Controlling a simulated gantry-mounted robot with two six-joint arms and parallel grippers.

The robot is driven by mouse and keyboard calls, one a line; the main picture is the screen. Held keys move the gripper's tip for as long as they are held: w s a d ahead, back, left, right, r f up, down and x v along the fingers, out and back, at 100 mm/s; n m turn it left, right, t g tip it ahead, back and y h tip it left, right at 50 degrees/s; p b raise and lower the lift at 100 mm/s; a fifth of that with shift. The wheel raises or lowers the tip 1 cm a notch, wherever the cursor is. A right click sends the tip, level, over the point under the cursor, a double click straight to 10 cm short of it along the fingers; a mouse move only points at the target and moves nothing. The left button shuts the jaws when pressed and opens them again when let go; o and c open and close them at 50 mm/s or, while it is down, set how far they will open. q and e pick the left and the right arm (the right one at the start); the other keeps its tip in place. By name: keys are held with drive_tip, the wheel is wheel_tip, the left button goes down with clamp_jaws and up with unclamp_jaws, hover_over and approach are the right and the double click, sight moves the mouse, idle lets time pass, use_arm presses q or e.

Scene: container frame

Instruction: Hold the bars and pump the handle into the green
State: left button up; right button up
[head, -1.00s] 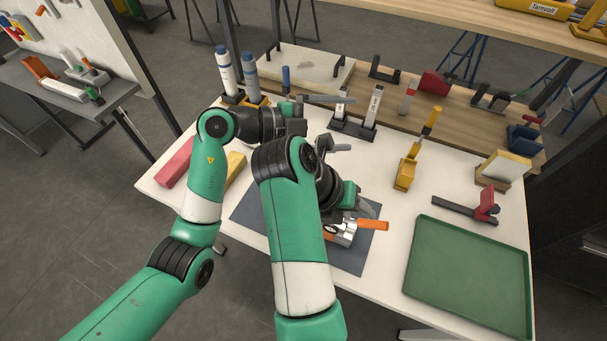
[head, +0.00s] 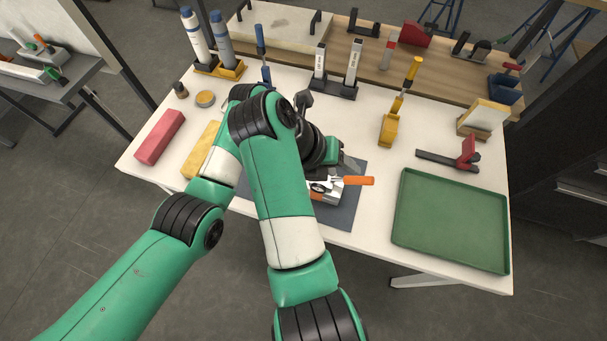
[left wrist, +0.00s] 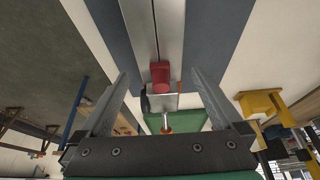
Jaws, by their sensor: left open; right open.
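A silver tool with an orange handle (head: 358,181) sits on the dark grey mat (head: 343,213) in the head view, its body (head: 322,192) partly hidden by my right arm. My right gripper (head: 349,163) is open just above and behind it. My left gripper is hidden behind my right arm in the head view. In the left wrist view my left gripper (left wrist: 158,74) is open, its fingers apart on either side. Beyond and between them show long grey bars (left wrist: 155,30), a red block (left wrist: 160,74), a metal body (left wrist: 165,102) and an orange knob-like end (left wrist: 166,129). I see no finger touching them.
A green tray (head: 400,228) stands at the right. A red block (head: 160,137) and a yellow block (head: 201,149) lie at the left. A yellow tool (head: 390,128), a red-and-black clamp (head: 467,153) and two tubes in a yellow holder (head: 228,68) stand around the mat.

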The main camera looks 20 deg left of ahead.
sight(329, 192)
use_arm(q)
drive_tip(key=x, duration=0.6)
drive_tip(key=shift+d+f, duration=0.1)
clamp_jaws()
idle(0.3)
